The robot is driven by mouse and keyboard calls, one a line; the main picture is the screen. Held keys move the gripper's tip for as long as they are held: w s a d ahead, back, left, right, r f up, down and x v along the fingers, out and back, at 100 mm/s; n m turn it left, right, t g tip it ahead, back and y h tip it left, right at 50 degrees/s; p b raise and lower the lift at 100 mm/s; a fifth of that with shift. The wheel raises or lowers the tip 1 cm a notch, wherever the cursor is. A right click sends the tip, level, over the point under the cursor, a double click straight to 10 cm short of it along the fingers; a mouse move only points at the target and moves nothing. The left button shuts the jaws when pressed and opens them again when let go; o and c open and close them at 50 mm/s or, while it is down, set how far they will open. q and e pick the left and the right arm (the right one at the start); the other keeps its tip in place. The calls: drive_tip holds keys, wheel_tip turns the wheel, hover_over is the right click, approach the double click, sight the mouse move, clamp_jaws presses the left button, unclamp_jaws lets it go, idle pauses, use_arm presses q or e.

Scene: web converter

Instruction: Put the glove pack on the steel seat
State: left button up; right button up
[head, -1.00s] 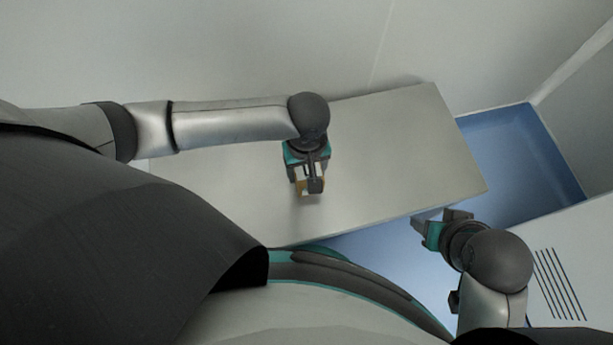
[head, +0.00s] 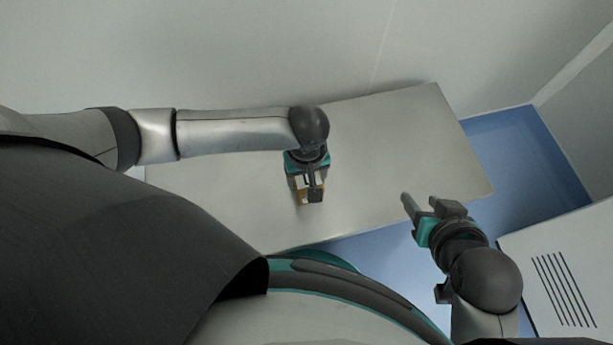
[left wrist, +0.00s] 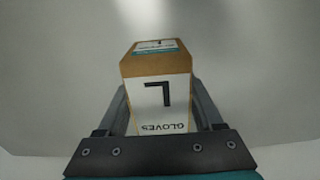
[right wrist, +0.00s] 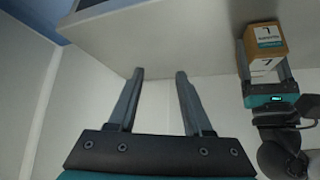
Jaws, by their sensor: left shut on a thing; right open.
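The glove pack is a small brown box with white labels reading "GLOVES"; it fills the middle of the left wrist view (left wrist: 158,85). My left gripper (head: 310,192) is shut on it, one finger on each side. In the head view the pack (head: 304,190) is mostly hidden under the gripper. It also shows in the right wrist view (right wrist: 265,40). The steel seat (head: 400,135) is a long, flat grey slab, and the pack is over its middle. I cannot tell whether the pack touches it. My right gripper (head: 422,203) is open and empty by the seat's front right edge.
A pale wall (head: 230,50) runs behind the seat. Blue floor (head: 530,150) shows to the right and in front. A white cabinet with dark slots (head: 560,270) stands at the lower right. The seat's top is otherwise clear.

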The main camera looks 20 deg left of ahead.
use_arm(q)
drive_tip(key=shift+f, duration=0.1)
drive_tip(key=o, duration=1.4)
use_arm(e)
drive_tip(key=shift+s+d, duration=0.1)
use_arm(q)
drive_tip(key=shift+r+p, duration=0.35)
drive_tip(key=shift+r, duration=0.25)
wheel_tip(320, 180, up, 2)
drive_tip(key=shift+r+p, duration=0.2)
drive_tip(key=shift+p, duration=0.55)
use_arm(e)
drive_tip(key=s+d+g+h, duration=0.2)
drive_tip(key=s+d+g, duration=0.1)
drive_tip(key=d, duration=0.1)
use_arm(q)
wheel_tip(320, 180, up, 7)
drive_tip(key=p, duration=0.4)
drive_tip(key=shift+r, duration=0.1)
drive_tip(key=shift+r+p, duration=0.5)
drive_tip(key=shift+r, duration=0.2)
use_arm(e)
wheel_tip(320, 180, down, 10)
drive_tip(key=s+g, duration=0.1)
drive_tip(key=s, duration=0.1)
drive_tip(key=shift+a+f+g, duration=0.15)
drive_tip(key=shift+f+g, duration=0.1)
drive_tip(key=shift+g, duration=0.15)
